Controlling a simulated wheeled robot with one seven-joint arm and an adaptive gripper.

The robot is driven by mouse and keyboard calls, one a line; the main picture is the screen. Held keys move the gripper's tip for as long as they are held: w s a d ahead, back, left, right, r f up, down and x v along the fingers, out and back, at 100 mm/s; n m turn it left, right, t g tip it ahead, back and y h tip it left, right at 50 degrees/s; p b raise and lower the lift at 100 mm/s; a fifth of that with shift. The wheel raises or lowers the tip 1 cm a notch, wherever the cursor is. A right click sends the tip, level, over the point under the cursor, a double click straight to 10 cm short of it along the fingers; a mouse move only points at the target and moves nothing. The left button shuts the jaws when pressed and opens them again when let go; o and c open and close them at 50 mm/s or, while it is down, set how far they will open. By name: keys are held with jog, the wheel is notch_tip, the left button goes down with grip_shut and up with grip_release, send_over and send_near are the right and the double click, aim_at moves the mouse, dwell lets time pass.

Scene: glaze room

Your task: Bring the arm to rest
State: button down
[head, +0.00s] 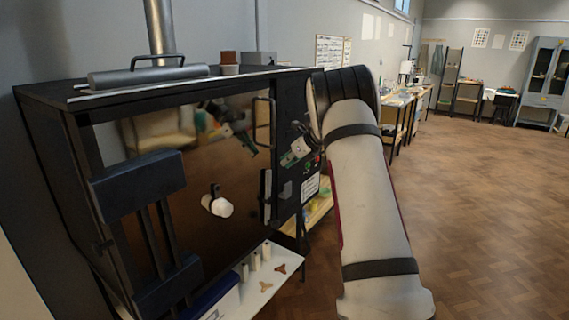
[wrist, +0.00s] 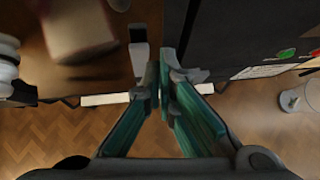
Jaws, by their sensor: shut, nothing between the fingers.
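My gripper (wrist: 160,78) shows in the wrist view with its two teal fingers meeting at the tips, shut and empty. It is close to the front of a large dark kiln-like cabinet (head: 85,115). In the wrist view the cabinet's dark side panel (wrist: 225,35) is just beyond and right of the fingertips. My pale arm (head: 365,190) stretches across the right of the cabinet in the head view and hides part of that area.
A white shelf (head: 262,285) with small posts sits low in front. A green button (wrist: 287,53) is on the panel. A pale bucket (wrist: 300,98) stands on the floor. Open wooden floor (head: 480,210) lies right.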

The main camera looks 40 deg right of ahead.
jog(key=d+v, duration=0.1)
jog(key=v, duration=0.7)
jog(key=w+a+r+m+t+h, duration=0.1)
jog(key=a+r+m+t+h, duration=0.2)
jog(key=r, duration=0.4)
jog(key=w+a+r+m+t, duration=0.1)
jog(key=w+a+r+m, duration=0.1)
jog(key=r+m, duration=0.4)
jog(key=s+a+r+m+h, duration=0.5)
jog(key=s+a+r+m, duration=0.3)
jog(key=m, duration=0.4)
jog(key=s+a+f+m+g+y, duration=0.2)
jog(key=s+a+f+m, duration=0.3)
jog(key=s+a, duration=0.3)
jog(key=s+a+f+m+g+y, duration=0.2)
jog(key=s+a+f+m, duration=0.4)
jog(key=s, duration=0.9)
jog(key=s+a+f+m+g+y, duration=0.1)
jog(key=s+a+f+m+g, duration=0.3)
jog(key=s+a, duration=0.6)
notch_tip(320, 180, down, 3)
jog(key=shift+s+a+r+m+g+y, duration=0.2)
jog(key=shift+s+a+m+g+y, duration=0.15)
jog(key=shift+s+m, duration=0.75)
jog(key=shift+w+d, duration=0.1)
jog(key=shift+w, duration=0.05)
